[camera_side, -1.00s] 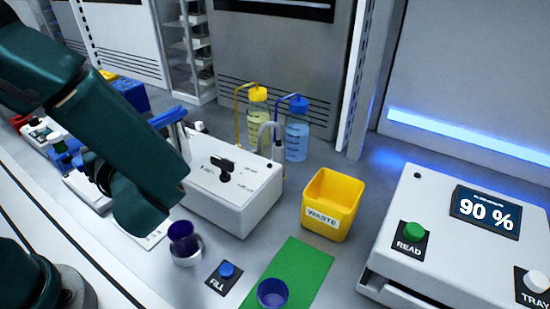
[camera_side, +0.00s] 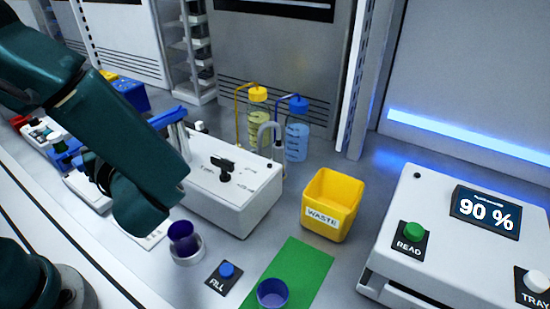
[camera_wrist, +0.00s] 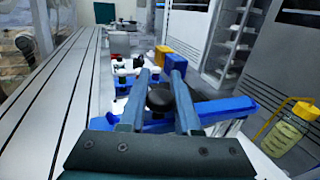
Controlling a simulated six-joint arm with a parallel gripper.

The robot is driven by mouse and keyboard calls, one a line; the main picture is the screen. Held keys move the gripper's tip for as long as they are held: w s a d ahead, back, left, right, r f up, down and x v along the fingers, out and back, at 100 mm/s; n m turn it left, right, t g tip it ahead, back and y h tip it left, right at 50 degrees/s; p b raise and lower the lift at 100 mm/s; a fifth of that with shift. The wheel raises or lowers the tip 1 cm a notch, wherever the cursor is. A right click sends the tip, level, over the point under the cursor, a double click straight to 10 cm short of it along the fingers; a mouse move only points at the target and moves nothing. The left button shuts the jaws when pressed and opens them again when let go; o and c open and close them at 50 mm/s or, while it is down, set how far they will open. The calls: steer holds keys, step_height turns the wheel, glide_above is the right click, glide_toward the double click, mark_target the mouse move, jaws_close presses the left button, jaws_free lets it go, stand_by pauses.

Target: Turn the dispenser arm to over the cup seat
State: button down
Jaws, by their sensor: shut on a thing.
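In the wrist view my gripper (camera_wrist: 161,76) has its two fingers on either side of a round black knob (camera_wrist: 159,99). The knob sits on a long blue bar (camera_wrist: 228,109), which looks like the dispenser arm and points to the right. In the side view my arm hides the gripper and most of the bar; I cannot tell there where its end is. A white ring-shaped cup seat (camera_side: 190,258) stands in front of the white box, with a purple cup (camera_side: 182,235) in it. The bar does not visibly reach over that cup.
A white box (camera_side: 235,205) with a black lever and a bent spout stands behind the cup seat. A FILL button (camera_side: 226,270), a green mat (camera_side: 300,270) with another cup (camera_side: 272,293), and a yellow waste bin (camera_side: 330,205) are to the right. Two bottles stand behind.

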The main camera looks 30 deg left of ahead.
steer(key=shift+d, duration=0.1)
stand_by(0.3)
steer(key=shift+s+d+n+g+y, duration=0.1)
steer(key=shift+d+n+g+y, duration=0.1)
steer(key=shift+d+n+g, duration=0.45)
steer(key=shift+s+d+n+g+y, duration=0.1)
steer(key=shift+d+n+g+y, duration=0.25)
steer(key=shift+g, duration=0.6)
steer(key=shift+s+d+n+g+y, duration=0.1)
steer(key=shift+d+n+g, duration=0.25)
steer(key=shift+n+g, duration=0.35)
steer(key=c, duration=0.6)
jaws_free()
steer(key=shift+r, duration=0.55)
step_height(320, 180, up, 3)
steer(key=s+a+r, duration=0.7)
steer(key=a, duration=0.2)
steer(key=shift+s+a, duration=0.1)
